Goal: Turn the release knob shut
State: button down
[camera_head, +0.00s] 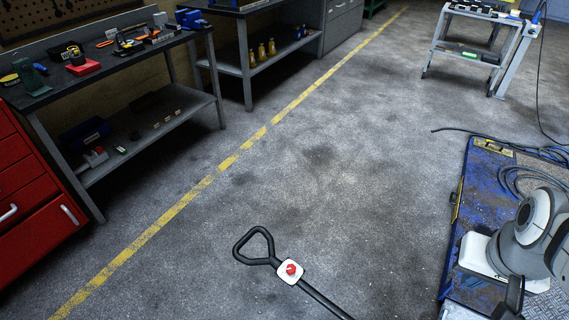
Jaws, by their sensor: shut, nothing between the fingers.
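The handle runs down and right out of the frame, and the jack's body is not in view. The knob's exact turn is too small to read. Part of a white and grey arm shows at the right edge, apart from the knob. I cannot make out my gripper in this view.
A worn blue platform (479,189) with coiled hoses (524,177) is at the right. A workbench (130,62) with tools and a red drawer cabinet (32,199) stand at the left. A trolley (462,56) stands at the back right. The floor around the handle is clear.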

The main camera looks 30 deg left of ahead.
aim_at(290, 269)
jog(key=u, duration=0.05)
jog(key=k, duration=1)
jog(key=u, duration=1.2)
jog(key=i, duration=1)
jog(key=u, duration=0.1)
jog(key=k, duration=0.5)
jog(key=z, duration=0.3)
jog(key=i, duration=0.45)
jog(key=z, duration=0.05)
